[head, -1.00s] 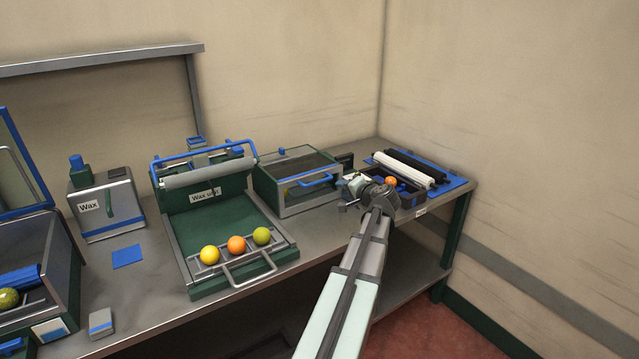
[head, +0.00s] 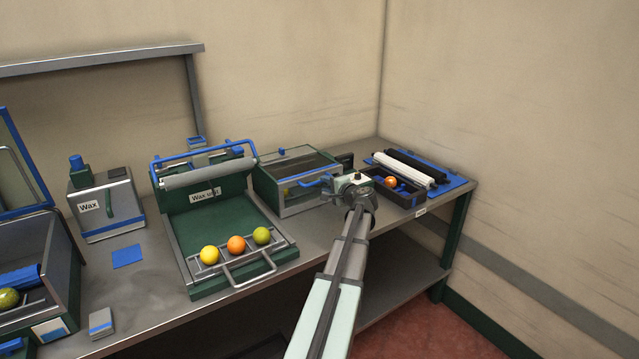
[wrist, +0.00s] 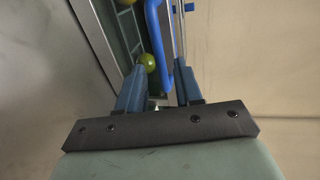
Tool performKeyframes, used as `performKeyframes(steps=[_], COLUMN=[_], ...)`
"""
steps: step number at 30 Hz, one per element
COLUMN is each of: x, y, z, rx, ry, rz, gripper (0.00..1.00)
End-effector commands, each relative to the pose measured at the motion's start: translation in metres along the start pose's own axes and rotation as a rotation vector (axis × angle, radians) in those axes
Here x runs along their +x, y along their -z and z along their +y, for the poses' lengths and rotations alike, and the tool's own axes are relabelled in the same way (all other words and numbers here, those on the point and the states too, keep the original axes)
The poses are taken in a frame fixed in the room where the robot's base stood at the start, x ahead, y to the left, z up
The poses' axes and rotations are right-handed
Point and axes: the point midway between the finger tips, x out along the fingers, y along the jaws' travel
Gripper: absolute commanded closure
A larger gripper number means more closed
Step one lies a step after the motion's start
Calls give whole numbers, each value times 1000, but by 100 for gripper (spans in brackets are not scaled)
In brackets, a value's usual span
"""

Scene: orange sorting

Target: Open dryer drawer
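The dryer (head: 297,172) is a grey and green box with a dark clear top and a blue handle (head: 316,181) on its front. Its drawer looks shut. My gripper (head: 336,183) is at the handle's right end in the head view. In the wrist view my gripper (wrist: 160,80) has its two blue-grey fingers apart, with the blue handle (wrist: 156,35) reaching into the gap between them. Contact cannot be told. A yellow-green fruit (wrist: 147,61) shows inside the dryer, beside the handle.
Left of the dryer stands the green wax unit (head: 215,225) with three fruits on its front rack. To the right, a dark tray (head: 408,197) holds an orange (head: 391,182) near white and black rollers. The bench front (head: 320,228) is bare.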

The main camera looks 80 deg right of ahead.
Motion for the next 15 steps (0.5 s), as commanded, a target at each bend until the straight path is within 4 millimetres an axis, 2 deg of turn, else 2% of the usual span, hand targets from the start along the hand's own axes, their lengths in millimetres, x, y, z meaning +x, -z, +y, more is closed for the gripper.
performKeyframes(steps=[1, 6, 15], x=[11, 34, 52], y=[2, 2, 0], z=[0, -1, 0], rx=[0, -1, -1], ry=[0, 0, 0], rz=[0, 0, 0], gripper=[65, 65, 65])
